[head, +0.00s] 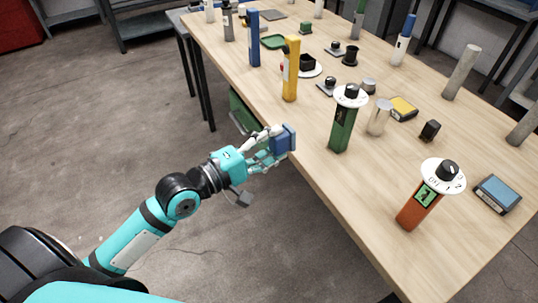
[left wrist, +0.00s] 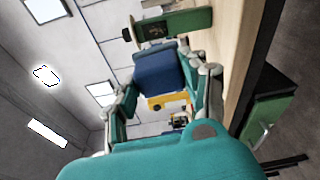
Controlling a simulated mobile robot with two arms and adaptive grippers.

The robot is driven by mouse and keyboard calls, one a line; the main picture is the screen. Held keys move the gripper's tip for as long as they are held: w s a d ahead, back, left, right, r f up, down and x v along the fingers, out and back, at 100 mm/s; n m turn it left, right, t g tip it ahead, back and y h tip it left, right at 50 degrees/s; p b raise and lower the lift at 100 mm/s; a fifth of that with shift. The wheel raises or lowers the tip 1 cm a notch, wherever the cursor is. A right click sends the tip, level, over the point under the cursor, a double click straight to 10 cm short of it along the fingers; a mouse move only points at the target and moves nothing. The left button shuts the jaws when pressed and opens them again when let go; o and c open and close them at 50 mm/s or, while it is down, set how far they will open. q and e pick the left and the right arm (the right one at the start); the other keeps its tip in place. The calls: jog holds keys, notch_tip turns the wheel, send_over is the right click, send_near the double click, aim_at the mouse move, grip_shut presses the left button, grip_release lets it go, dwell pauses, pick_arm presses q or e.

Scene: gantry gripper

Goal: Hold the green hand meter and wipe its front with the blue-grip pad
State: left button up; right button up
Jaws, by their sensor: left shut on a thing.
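The green hand meter (head: 341,130) stands upright near the table's front edge, with a white dial and black knob on top. My left gripper (head: 276,140) is shut on the blue-grip pad (head: 285,139), a small blue block, just off the table's front edge. The pad (left wrist: 158,72) sits between the fingers in the left wrist view, and its wiping face cannot be told. The green hand meter (left wrist: 182,22) shows beyond it there, apart from the pad. My right gripper is not in view.
An orange meter (head: 417,209) stands to the right, a yellow upright tool (head: 291,70) and a blue one (head: 254,38) to the left. A metal cylinder (head: 379,116) is close behind the green meter. A light-blue-topped block (head: 497,194) lies at the right. Floor in front is free.

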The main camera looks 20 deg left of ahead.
aim_at(291, 136)
pick_arm(q)
jog(key=shift+w+d+r, duration=0.1)
jog(key=shift+w+d, duration=0.2)
jog(key=shift+w, duration=0.15)
jog(key=shift+x, duration=0.8)
jog(key=shift+w+d, duration=0.5)
jog(key=shift+d, duration=0.05)
jog(key=shift+w+d, duration=0.25)
jog(key=shift+w, duration=0.05)
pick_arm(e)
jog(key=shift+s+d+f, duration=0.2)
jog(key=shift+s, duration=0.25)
